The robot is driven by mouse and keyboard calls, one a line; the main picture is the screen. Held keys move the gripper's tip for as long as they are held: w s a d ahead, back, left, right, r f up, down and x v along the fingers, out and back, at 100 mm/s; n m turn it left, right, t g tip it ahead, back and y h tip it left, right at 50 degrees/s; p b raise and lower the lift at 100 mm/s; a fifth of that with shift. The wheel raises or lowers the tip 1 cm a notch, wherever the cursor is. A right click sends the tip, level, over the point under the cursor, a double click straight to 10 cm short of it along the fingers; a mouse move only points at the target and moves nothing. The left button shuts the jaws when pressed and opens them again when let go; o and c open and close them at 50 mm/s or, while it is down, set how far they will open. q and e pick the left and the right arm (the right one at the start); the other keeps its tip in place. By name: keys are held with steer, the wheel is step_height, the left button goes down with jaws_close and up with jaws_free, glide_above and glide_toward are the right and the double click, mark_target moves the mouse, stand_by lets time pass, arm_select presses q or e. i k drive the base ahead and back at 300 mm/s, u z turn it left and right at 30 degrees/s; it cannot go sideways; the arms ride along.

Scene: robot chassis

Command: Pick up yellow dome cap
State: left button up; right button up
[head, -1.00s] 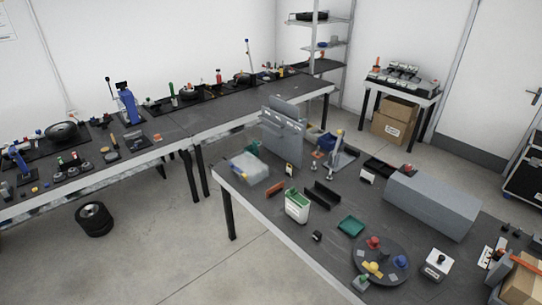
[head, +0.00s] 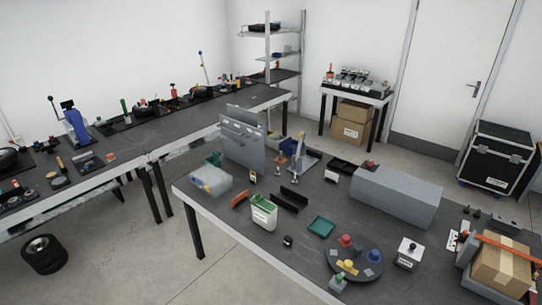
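A small yellow piece (head: 349,266), which looks like the yellow dome cap, sits on a dark round plate (head: 362,244) near the front of the right-hand table. A red dome piece (head: 346,240) and a blue dome piece (head: 374,256) are on the same plate. The yellow piece is too small to make out its exact shape. Neither of my grippers shows in the head view.
The plate stands on the dark table (head: 300,262). A long grey block (head: 396,196) lies behind. A cardboard box (head: 500,268) is at the right.

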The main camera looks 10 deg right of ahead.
mark_target(348, 265)
steer(key=z, duration=0.15)
steer(key=k, duration=0.4)
steer(key=u, duration=0.75)
steer(key=i, duration=1.5)
steer(key=z, duration=1.2)
steer(key=i, duration=0.55)
steer(key=z, duration=0.6)
